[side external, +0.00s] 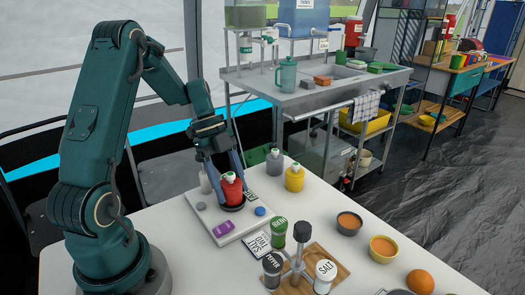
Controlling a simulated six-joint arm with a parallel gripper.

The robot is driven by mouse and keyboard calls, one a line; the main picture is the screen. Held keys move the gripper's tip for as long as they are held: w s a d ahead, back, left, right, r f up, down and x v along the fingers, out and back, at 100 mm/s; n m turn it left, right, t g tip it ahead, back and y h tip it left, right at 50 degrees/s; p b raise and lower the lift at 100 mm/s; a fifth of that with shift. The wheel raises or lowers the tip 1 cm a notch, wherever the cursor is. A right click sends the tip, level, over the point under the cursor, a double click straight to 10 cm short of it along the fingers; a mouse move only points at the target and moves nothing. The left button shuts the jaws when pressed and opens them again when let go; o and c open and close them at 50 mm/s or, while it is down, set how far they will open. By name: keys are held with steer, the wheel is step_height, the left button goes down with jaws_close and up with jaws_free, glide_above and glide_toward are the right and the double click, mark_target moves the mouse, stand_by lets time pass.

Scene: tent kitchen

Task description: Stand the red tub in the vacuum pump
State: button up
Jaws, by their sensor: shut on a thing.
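The red tub (231,190), with a white and green top, is upright between the fingers of my gripper (230,177), which is shut on it. The tub is over a dark round seat on a pale flat unit, which looks like the vacuum pump (235,229). Its lower end appears at or just above the seat; I cannot tell whether it touches. The unit also carries a purple block (223,228), a blue knob (260,211) and a small grey post. The fingers hide part of the tub's sides.
A yellow tub (294,178) and a grey tub (274,162) stand behind, to the right. In front are a label card (257,245), a green-topped shaker (278,233) and a wooden cruet stand (316,254) with shakers. Bowls (383,249) and an orange (420,282) are at right.

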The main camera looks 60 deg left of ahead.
steer(key=shift+r, duration=0.4)
steer(key=shift+f, duration=0.8)
stand_by(0.7)
steer(key=o, duration=0.7)
steer(key=v, duration=1.1)
stand_by(0.4)
